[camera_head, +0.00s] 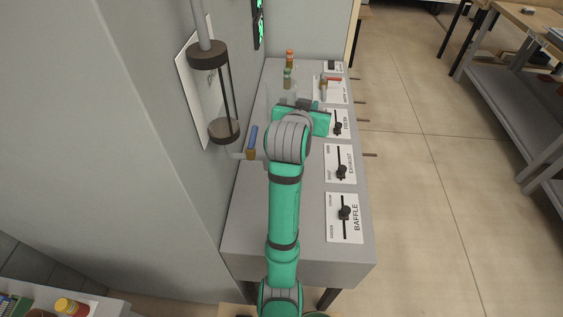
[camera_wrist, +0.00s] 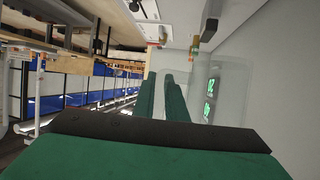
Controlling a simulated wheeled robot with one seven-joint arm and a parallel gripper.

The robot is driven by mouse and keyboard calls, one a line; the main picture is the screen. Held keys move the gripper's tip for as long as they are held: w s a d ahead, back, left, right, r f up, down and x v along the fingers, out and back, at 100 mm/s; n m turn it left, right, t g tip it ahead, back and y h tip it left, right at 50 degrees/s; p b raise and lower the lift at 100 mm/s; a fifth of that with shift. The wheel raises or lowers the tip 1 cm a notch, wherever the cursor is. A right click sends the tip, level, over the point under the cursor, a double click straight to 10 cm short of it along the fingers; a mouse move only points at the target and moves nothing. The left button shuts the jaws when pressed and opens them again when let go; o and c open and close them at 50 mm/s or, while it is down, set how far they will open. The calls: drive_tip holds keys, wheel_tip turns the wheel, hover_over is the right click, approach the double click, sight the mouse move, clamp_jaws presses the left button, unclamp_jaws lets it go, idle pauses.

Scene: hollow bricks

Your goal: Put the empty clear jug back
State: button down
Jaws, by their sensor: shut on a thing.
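My gripper (camera_head: 296,106) is over the far half of the grey bench, with my forearm hiding much of what is beneath it. The wrist view shows its two green fingers (camera_wrist: 162,97) close together. The clear jug (camera_wrist: 205,88) is see-through and stands out just right of the fingers in that view. The fingers appear shut on its near side, but the exact grip is hard to see. In the head view the jug is only a faint outline beside my gripper. I see no contents in it.
A clear cylinder with brown end caps (camera_head: 224,95) hangs on the wall at left. A spout with a blue-handled tap (camera_head: 252,138) lies below it. Slider panels (camera_head: 343,214) line the bench's right side. The near bench top is clear.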

wheel_tip(320, 180, down, 19)
drive_tip(key=shift+f, duration=0.1)
idle(0.6)
drive_tip(key=c, duration=1.8)
unclamp_jaws()
drive_tip(key=v, duration=1.2)
drive_tip(key=shift+w, duration=0.1)
